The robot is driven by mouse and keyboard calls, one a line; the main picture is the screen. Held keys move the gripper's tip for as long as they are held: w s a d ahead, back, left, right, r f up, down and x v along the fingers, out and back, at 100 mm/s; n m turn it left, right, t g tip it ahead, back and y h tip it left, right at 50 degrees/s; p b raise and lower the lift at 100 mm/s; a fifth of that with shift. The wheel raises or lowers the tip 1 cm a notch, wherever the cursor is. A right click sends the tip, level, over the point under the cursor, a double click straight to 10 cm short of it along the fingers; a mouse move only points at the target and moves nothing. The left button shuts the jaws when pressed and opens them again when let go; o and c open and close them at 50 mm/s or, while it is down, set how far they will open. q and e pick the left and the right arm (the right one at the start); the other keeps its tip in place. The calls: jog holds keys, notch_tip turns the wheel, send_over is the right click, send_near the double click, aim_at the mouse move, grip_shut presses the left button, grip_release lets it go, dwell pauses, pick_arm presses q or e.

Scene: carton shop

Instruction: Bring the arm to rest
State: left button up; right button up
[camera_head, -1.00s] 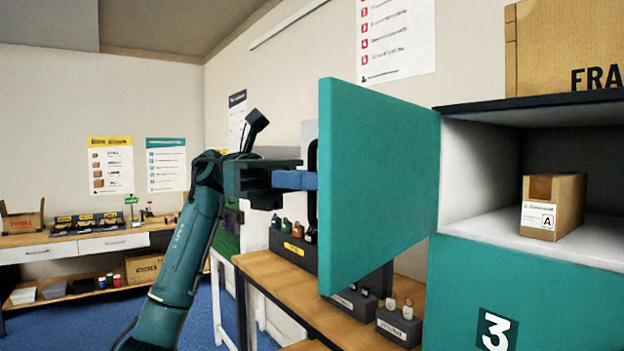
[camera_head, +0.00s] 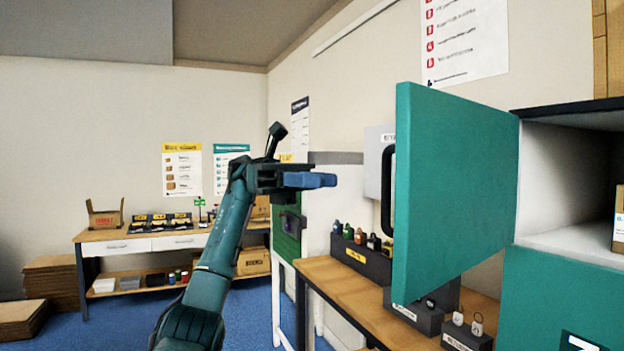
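My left gripper (camera_head: 328,180), with blue fingers, points right in the middle of the view. It is apart from the teal locker door, left of its handle, with nothing visible held. The fingers overlap in this view, so the gap between them is hidden. The teal door (camera_head: 455,185) stands open, with a dark vertical handle (camera_head: 387,192) on its left side. My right gripper is out of view.
The open compartment (camera_head: 570,190) is at the right, with part of a small carton (camera_head: 618,220) at the picture's edge. A wooden bench (camera_head: 345,295) with padlocks stands below the door. A back workbench (camera_head: 140,243) and flat cartons (camera_head: 52,280) are at the left.

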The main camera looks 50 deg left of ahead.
pick_arm(q)
jog(key=shift+a, duration=0.4)
